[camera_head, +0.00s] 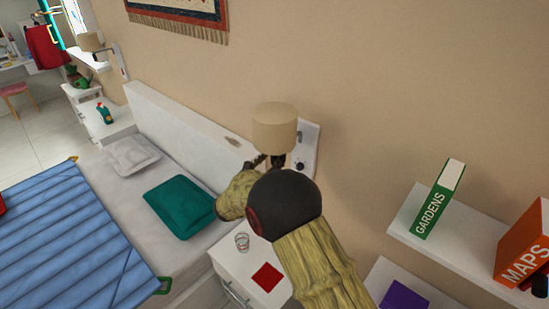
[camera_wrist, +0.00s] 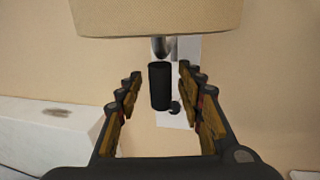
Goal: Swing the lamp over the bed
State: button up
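The wall lamp near my gripper has a beige drum shade (camera_head: 275,128) and a white wall plate (camera_head: 308,148). In the wrist view its shade (camera_wrist: 155,18) fills the top, with a black cylinder (camera_wrist: 160,90) below it. My gripper (camera_head: 266,161) is just under the shade in the head view. In the wrist view my gripper (camera_wrist: 159,74) is open, with the cylinder visible between its fingers; contact cannot be told. The bed (camera_head: 110,190) lies to the left, with a white headboard (camera_head: 185,130). My arm hides part of the bedside area.
A white nightstand (camera_head: 235,268) below my arm holds a glass (camera_head: 242,241) and a red square (camera_head: 266,277). A shelf (camera_head: 452,243) with books stands at right. A teal pillow (camera_head: 180,207) lies on the bed near my arm. A second lamp (camera_head: 88,42) is far left.

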jog(key=shift+w+d, duration=0.2)
jog(key=shift+w, duration=0.1)
jog(key=shift+c, duration=0.4)
grip_shut()
dwell(0.4)
